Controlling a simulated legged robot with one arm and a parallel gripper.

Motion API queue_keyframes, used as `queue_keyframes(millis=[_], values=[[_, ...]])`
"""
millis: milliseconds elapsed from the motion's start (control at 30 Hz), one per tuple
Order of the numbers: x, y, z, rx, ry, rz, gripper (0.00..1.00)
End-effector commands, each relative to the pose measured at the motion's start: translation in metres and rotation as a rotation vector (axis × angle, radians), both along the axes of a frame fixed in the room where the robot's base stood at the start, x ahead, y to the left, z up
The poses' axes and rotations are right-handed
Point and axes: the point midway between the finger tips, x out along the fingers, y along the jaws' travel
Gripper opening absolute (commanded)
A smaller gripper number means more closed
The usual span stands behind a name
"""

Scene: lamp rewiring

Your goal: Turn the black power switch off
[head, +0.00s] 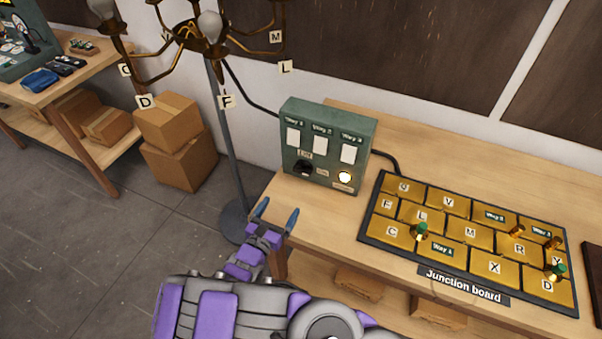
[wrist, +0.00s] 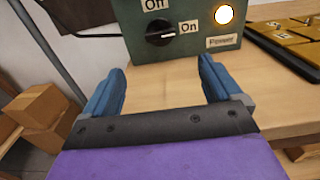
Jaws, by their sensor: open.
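The black power switch (wrist: 160,35) is a rotary knob on the lower front of the green control box (head: 325,125). In the wrist view it sits between an "Off" label and an "On" label, its white mark pointing toward "On". The switch also shows in the head view (head: 304,168). The power lamp (wrist: 224,14) beside it glows. My gripper (wrist: 162,80) is open and empty, its blue fingers apart below and in front of the switch, not touching it. In the head view my gripper (head: 276,213) is near the bench's left front edge.
The wooden bench (head: 440,150) carries the junction board (head: 465,240) with gold tiles and several pegs, right of the box. Cardboard boxes (head: 178,150) lie on the floor farther left. A cable runs from the box to the board.

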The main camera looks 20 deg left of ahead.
Motion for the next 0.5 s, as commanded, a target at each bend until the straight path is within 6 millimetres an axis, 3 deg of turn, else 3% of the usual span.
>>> queue_keyframes(millis=[500], values=[[0.103,-0.012,-0.001,0.006,0.001,-0.007,0.92]])
